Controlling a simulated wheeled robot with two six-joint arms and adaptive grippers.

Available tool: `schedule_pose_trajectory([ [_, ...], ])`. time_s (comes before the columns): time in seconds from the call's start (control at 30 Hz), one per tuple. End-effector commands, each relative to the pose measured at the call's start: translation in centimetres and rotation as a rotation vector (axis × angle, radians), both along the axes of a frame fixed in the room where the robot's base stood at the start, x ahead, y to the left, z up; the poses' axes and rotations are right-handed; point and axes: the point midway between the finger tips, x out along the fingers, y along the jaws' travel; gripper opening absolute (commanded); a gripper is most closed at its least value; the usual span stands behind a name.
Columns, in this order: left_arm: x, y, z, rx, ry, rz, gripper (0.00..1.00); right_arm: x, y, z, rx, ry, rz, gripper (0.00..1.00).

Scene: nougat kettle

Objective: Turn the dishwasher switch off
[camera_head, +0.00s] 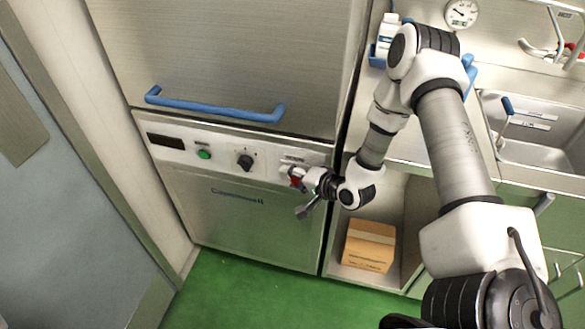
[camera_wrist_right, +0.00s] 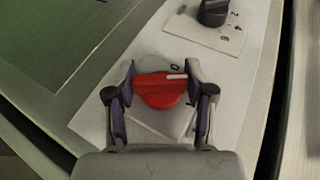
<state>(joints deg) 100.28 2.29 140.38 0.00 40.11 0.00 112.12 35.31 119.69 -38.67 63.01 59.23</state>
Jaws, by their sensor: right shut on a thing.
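The dishwasher (camera_head: 228,225) is a steel cabinet with a light control panel. Its red switch (camera_wrist_right: 160,90) sits on a pale plate at the panel's right end, with a white mark near its upper right and a "0" printed above. My right gripper (camera_wrist_right: 159,84) is shut on the red switch, one finger on each side. In the head view my right gripper (camera_head: 297,182) is at the panel's right end and hides most of the switch. My left gripper is not in view.
A black knob (camera_head: 245,161) and a green button (camera_head: 204,154) sit left on the panel. A blue handle (camera_head: 215,106) is above. An open cabinet with a cardboard box (camera_head: 369,247) and a sink (camera_head: 535,135) are to the right. The green floor is clear in front.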

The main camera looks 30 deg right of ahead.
Motion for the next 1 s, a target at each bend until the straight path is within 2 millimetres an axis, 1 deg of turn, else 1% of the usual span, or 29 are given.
schedule_pose_trajectory([
  [0.03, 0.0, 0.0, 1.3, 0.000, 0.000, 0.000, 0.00, 0.0, 0.1, 0.7, -0.029, 0.034, 0.004, 0.18],
  [0.37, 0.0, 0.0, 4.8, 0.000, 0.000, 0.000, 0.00, 0.0, 0.1, 0.6, -0.234, 0.273, 0.004, 0.18],
  [0.57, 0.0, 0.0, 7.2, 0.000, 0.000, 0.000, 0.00, 0.0, 0.2, 0.7, -0.357, 0.418, 0.004, 0.18],
  [0.67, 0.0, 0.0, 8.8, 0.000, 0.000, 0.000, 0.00, 0.0, 0.2, 0.8, -0.419, 0.489, 0.005, 0.18],
  [0.8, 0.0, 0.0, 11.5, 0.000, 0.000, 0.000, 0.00, 0.0, 0.2, 1.0, -0.504, 0.589, 0.006, 0.19],
  [1.0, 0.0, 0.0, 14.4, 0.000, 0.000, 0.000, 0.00, 0.0, 0.2, 0.7, -0.592, 0.696, 0.005, 0.18],
])
